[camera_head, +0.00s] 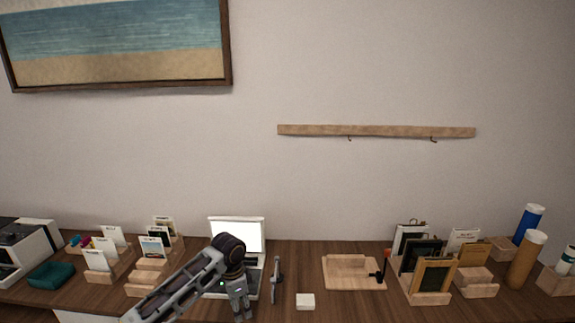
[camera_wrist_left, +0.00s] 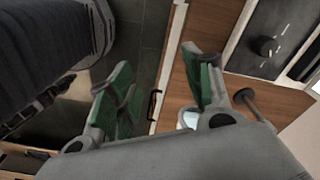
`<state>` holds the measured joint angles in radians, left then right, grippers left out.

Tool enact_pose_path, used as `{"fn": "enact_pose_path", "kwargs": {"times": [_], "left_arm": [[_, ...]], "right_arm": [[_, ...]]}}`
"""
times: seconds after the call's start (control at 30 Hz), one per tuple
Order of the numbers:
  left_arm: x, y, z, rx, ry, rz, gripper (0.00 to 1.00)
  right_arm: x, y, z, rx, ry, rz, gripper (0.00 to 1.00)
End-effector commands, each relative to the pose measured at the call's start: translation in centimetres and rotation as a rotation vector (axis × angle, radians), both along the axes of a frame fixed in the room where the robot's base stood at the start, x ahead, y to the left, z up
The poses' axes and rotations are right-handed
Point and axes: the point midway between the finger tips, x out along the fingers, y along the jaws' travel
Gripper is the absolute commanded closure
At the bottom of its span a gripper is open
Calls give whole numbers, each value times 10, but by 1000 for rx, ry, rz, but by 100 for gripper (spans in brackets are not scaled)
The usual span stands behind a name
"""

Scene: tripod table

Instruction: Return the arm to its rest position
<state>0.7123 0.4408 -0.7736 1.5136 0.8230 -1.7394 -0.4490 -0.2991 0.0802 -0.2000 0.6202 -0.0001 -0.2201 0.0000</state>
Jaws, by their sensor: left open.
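My right gripper is in neither view.
Bottles (camera_head: 526,258) stand at the right.

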Motion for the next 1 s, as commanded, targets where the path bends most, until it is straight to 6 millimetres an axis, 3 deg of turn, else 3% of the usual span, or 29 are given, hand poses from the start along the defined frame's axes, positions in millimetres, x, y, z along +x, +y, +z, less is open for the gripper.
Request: {"fn": "enact_pose_path", "kwargs": {"times": [0.53, 1.0], "left_arm": [[-66, -46, -36, -102, -45, 88, 50], [-116, -56, -47, -178, -90, 237, 50]], "right_arm": [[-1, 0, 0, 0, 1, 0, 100], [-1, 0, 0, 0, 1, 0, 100]]}}
